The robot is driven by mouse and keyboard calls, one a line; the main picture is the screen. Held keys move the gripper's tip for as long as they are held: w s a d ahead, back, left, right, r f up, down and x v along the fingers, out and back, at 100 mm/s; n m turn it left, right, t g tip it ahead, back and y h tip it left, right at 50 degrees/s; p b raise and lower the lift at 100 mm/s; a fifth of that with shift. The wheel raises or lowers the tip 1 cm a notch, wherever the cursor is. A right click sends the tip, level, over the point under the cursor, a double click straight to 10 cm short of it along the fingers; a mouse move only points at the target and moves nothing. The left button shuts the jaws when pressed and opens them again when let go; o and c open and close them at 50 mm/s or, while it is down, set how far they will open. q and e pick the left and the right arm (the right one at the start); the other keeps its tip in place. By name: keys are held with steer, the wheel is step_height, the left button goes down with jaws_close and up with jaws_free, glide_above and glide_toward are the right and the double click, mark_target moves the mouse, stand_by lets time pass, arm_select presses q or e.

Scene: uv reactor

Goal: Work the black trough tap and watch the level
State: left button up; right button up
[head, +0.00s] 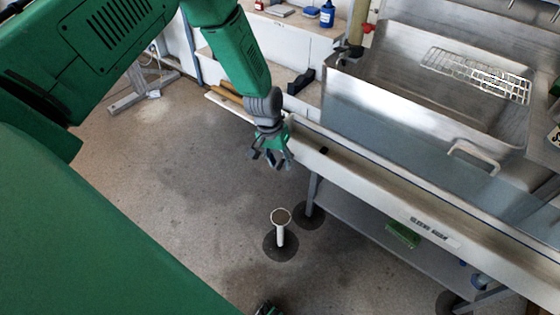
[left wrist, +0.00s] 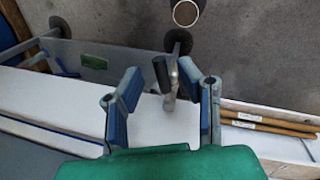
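My left gripper (head: 271,160) hangs beside the front edge of the white bench, fingers spread. In the left wrist view its blue-padded fingers (left wrist: 163,98) stand apart. A black tap handle (left wrist: 162,74) on a metal body (left wrist: 170,92) shows in the gap between them; I cannot tell whether either finger touches it. In the head view a small black piece (head: 323,150) at the bench's front edge looks like this tap. The steel trough (head: 385,112) sits on the right; I cannot make out a water level. A dark green piece at the bottom edge may be my right gripper (head: 268,309).
A white floor pipe (head: 281,228) stands below the left gripper. A green box (head: 402,235) lies on the lower shelf. A wire rack (head: 475,75) is in the trough. Wooden sticks (left wrist: 262,120) lie along the bench beside the fingers.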

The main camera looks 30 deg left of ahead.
arm_select(q)
jaws_close()
steer(key=shift+a, duration=0.2)
steer(key=shift+a+m, duration=0.25)
steer(key=shift+m, duration=0.45)
jaws_free()
step_height(320, 180, up, 12)
steer(key=a, duration=0.2)
steer(key=shift+a+f, duration=0.2)
steer(key=shift+f, duration=0.05)
